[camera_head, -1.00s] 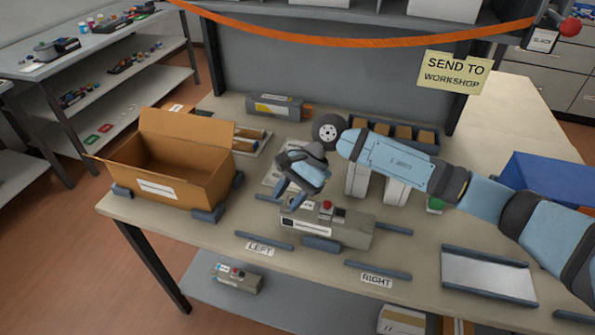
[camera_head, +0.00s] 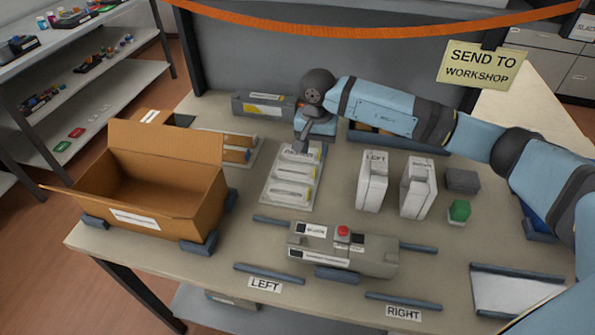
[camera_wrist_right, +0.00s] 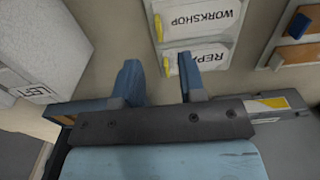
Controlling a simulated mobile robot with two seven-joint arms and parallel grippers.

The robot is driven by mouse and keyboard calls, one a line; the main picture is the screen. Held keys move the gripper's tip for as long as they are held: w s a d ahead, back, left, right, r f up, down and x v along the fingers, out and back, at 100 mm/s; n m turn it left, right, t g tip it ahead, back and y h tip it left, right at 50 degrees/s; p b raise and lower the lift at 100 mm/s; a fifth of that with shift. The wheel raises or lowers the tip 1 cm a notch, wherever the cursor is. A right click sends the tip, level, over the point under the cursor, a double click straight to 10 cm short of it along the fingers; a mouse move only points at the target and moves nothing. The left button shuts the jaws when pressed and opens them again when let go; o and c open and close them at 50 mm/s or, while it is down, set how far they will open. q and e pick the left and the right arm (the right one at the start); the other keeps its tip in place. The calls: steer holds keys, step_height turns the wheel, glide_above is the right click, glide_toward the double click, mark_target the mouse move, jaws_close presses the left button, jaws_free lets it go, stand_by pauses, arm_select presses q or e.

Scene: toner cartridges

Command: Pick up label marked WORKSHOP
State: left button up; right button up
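The white label marked WORKSHOP (camera_wrist_right: 198,18) lies at the top of the right wrist view, with a yellow tab at its left end. Another label, its text partly hidden and beginning REPA (camera_wrist_right: 207,57), lies between it and my right gripper. In the head view the labels lie on a pale tray (camera_head: 277,203), their text too small to read. My right gripper (camera_wrist_right: 160,88) is open, with nothing between its fingers; the head view shows it over the tray's back end (camera_head: 303,140). My left gripper is not in view.
White boxes marked LEFT (camera_head: 372,181) and another (camera_head: 418,188) stand right of the tray. An open cardboard box (camera_head: 150,185) is at left. A grey device with a red button (camera_head: 342,249) is in front. A SEND TO WORKSHOP sign (camera_head: 481,64) hangs behind.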

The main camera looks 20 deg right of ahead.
mark_target(315, 169)
step_height(315, 169, down, 3)
steer(key=shift+w+r, duration=0.1)
steer(key=shift+r, duration=0.05)
step_height(315, 169, down, 5)
steer(key=shift+d+f, duration=0.1)
jaws_close()
